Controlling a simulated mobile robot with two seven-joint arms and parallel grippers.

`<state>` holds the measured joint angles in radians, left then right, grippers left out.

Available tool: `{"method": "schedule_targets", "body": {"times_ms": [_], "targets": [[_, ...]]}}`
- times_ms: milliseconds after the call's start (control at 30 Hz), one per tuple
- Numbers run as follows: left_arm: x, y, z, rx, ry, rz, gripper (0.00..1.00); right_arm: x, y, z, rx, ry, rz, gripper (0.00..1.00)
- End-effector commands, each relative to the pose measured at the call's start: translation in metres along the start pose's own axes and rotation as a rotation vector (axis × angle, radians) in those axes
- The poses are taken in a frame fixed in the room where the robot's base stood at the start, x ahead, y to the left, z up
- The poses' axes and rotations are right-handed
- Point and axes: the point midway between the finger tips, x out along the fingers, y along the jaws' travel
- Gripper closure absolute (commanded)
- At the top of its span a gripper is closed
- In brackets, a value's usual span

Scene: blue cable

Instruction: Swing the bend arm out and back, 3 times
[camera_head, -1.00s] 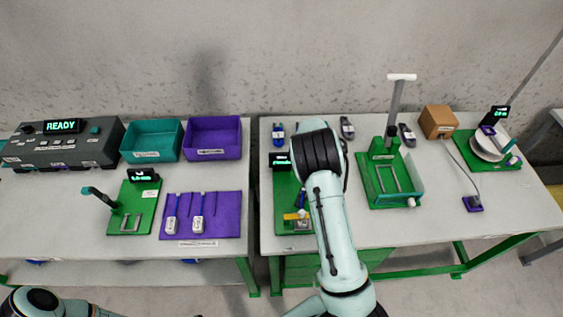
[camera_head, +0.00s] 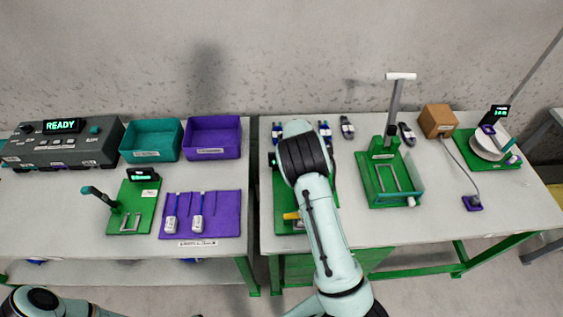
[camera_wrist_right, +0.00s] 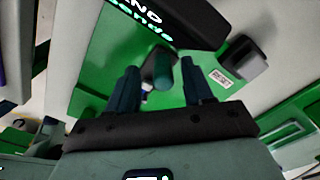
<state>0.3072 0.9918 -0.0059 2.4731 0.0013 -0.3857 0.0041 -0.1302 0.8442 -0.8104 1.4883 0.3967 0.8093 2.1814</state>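The bend station is a green plate (camera_head: 282,215) near the left end of the right-hand table, mostly hidden under my right arm in the head view. In the right wrist view, a teal upright handle (camera_wrist_right: 163,72), seemingly the bend arm's, stands over the green base (camera_wrist_right: 110,65). My right gripper (camera_wrist_right: 162,85) is open, with its two dark fingers on either side of the handle and visible gaps to it. Whether a cable lies in the station is hidden. My left gripper is not in view; only its arm shows at the lower left.
A dark display (camera_wrist_right: 160,20) with partly cut-off text sits beside the handle. A green press (camera_head: 390,180) stands right of my right arm. Blue-ended parts (camera_head: 325,130) lie behind it. Teal (camera_head: 153,155) and purple (camera_head: 213,155) bins stand on the left table.

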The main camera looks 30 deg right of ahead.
Motion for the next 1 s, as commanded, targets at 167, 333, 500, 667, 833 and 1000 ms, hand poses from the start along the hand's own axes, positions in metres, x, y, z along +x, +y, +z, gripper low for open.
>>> {"method": "schedule_targets", "body": {"times_ms": [167, 333, 500, 667, 833, 1000], "targets": [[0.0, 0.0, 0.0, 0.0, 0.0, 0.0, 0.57, -0.001, -0.001, 0.0, 0.001, -0.001, -0.002, 0.49], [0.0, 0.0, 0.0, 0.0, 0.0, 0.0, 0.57, -0.012, -0.001, 0.001, -0.001, -0.004, -0.003, 0.49], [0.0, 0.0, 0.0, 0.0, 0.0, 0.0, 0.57, -0.025, -0.002, 0.001, 0.0, -0.003, -0.004, 0.49], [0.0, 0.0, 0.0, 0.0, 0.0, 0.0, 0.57, -0.038, -0.001, 0.001, 0.001, -0.004, -0.004, 0.49], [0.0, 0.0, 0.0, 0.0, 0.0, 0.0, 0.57, -0.052, -0.001, 0.001, 0.0, -0.004, -0.005, 0.49], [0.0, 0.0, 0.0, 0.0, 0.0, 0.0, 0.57, -0.065, -0.001, 0.001, 0.0, -0.004, -0.004, 0.49]]}}
